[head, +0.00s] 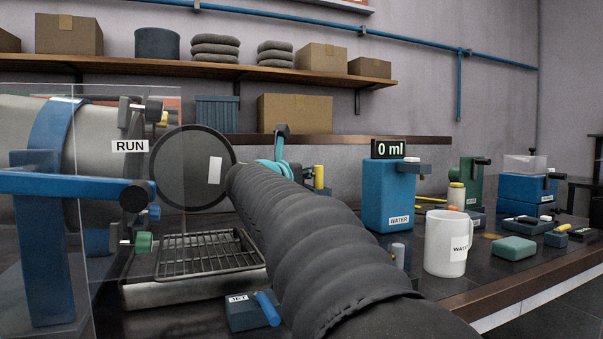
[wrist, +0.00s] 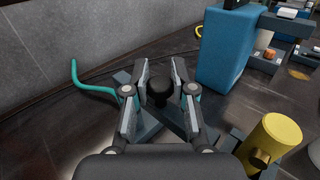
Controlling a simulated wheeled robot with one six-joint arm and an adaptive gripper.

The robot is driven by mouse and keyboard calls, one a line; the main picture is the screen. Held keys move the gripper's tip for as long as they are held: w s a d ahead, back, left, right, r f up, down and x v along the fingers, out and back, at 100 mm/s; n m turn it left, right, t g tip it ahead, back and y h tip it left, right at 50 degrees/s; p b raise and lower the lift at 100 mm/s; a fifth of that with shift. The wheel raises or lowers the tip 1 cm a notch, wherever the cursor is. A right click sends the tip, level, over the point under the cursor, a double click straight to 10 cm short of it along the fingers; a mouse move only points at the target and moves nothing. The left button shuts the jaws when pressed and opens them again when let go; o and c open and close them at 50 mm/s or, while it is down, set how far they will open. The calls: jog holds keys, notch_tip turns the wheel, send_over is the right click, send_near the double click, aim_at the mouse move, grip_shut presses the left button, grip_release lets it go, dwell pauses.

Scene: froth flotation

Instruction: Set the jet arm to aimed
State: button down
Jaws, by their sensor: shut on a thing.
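In the wrist view my gripper (wrist: 165,77) has its two fingers on either side of a round black knob (wrist: 158,87), and it is shut on that knob. The knob appears to belong to the jet arm. A grey-blue base (wrist: 147,124) lies under it, and a teal hose (wrist: 92,88) runs off to the left over the dark bench. The fingers hide part of the base, so the arm's setting cannot be told. In the head view my dark sleeved arm covers most of this spot; a small upright dark-topped piece (head: 282,131) shows beyond it.
A yellow cylinder (wrist: 270,137) stands close on the right. The blue water dispenser (head: 388,197) reads 0 ml, with a white mug (head: 440,243) in front. A wire rack tray (head: 190,284) and a RUN-labelled machine (head: 100,150) are on the left. A lever block (head: 240,314) sits beside my arm.

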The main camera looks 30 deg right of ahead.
jog(key=c, duration=1)
grip_release()
jog(key=shift+a, duration=0.1)
jog(key=shift+v, duration=3.75)
jog(key=shift+r, duration=0.1)
